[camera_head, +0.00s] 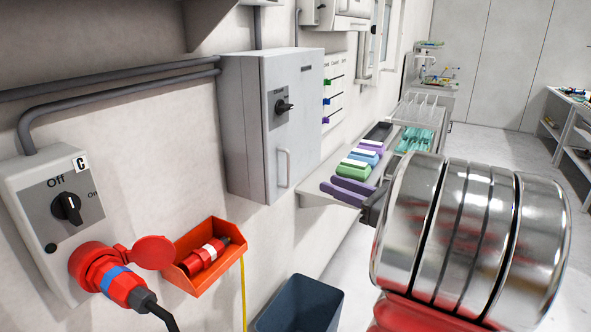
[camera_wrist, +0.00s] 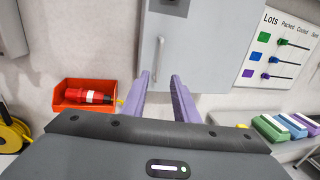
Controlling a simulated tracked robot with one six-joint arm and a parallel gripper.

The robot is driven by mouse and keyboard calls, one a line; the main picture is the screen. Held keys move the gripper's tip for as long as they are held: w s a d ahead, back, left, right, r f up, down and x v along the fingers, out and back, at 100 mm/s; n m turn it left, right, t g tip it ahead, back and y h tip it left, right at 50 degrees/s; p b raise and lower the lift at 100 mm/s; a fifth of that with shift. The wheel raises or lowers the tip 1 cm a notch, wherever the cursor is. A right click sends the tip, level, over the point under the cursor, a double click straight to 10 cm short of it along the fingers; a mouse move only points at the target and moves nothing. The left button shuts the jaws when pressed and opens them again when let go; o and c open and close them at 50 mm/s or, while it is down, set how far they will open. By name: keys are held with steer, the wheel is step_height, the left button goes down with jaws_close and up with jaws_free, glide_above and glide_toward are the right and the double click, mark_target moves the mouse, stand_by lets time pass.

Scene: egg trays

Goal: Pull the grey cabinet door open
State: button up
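The grey cabinet (camera_head: 240,130) hangs on the wall with its door (camera_head: 305,125) shut. The door has a black rotary knob (camera_head: 284,106) and a pale vertical bar handle (camera_head: 284,167). In the wrist view the handle (camera_wrist: 158,58) shows on the door (camera_wrist: 195,55), just past my fingertips and roughly in line with the gap between them. My gripper (camera_head: 328,183) has two purple fingers, pointing at the cabinet from the right in the head view. In the wrist view my gripper (camera_wrist: 160,76) is open and empty, apart from the handle.
An orange bin (camera_head: 208,255) with a red plug is on the wall left of the cabinet, beside an Off/On switch box (camera_head: 55,210). A dark bin (camera_head: 300,305) stands below. Right of the cabinet are a label board (camera_wrist: 277,48) and coloured egg trays (camera_wrist: 285,127) on a shelf.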

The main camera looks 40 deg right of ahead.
steer(key=shift+w, duration=0.1)
steer(key=w+a, duration=0.2)
steer(key=w, duration=1.1)
steer(key=shift+w, duration=0.3)
steer(key=shift+c, duration=0.4)
jaws_close()
stand_by(0.7)
